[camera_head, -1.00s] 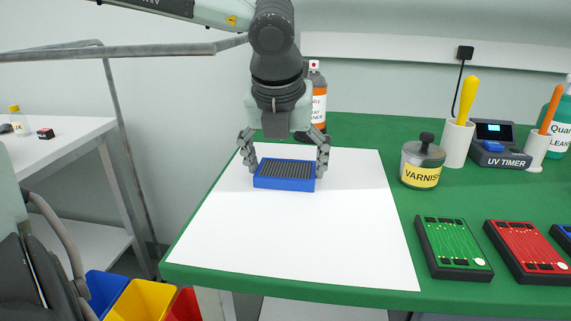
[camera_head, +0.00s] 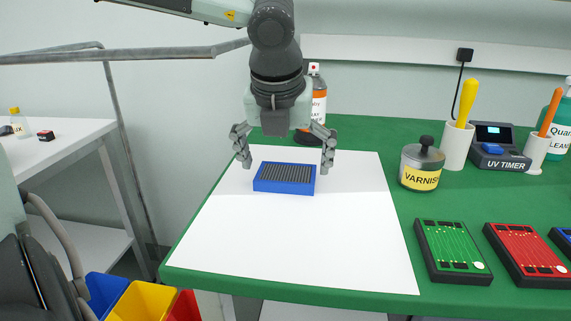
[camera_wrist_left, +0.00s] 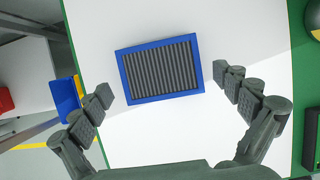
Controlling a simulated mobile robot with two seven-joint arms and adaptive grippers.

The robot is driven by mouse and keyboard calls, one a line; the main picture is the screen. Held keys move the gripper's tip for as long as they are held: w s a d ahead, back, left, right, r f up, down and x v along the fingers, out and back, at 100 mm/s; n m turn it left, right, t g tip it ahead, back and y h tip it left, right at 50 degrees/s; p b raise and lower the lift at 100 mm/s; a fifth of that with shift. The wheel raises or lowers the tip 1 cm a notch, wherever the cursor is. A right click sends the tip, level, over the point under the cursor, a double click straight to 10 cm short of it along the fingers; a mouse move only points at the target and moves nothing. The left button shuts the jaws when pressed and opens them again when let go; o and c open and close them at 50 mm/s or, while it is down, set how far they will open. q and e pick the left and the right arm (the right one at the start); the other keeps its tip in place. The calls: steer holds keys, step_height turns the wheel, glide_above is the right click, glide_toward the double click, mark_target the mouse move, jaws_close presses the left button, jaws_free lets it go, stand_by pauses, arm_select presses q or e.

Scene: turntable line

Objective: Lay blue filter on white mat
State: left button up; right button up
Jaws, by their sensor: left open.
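The blue filter (camera_head: 284,178), a blue frame around dark pleats, lies flat on the white mat (camera_head: 290,240) in the head view, near the mat's back part. It also shows in the left wrist view (camera_wrist_left: 160,70), on the white mat (camera_wrist_left: 160,135). My left gripper (camera_head: 285,160) is open, with one finger on each side of the filter and a clear gap to both. The wrist view shows the fingers of this gripper (camera_wrist_left: 166,97) apart and nothing between them touching the filter. My right gripper is not in view.
A varnish jar (camera_head: 421,165) stands right of the mat on the green table (camera_head: 385,145). A spray bottle (camera_head: 318,100) stands behind the gripper. Green (camera_head: 452,250) and red (camera_head: 527,252) boards lie at the right. Coloured bins (camera_head: 140,300) are below left.

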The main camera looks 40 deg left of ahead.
arm_select(q)
steer(key=v, duration=1.1)
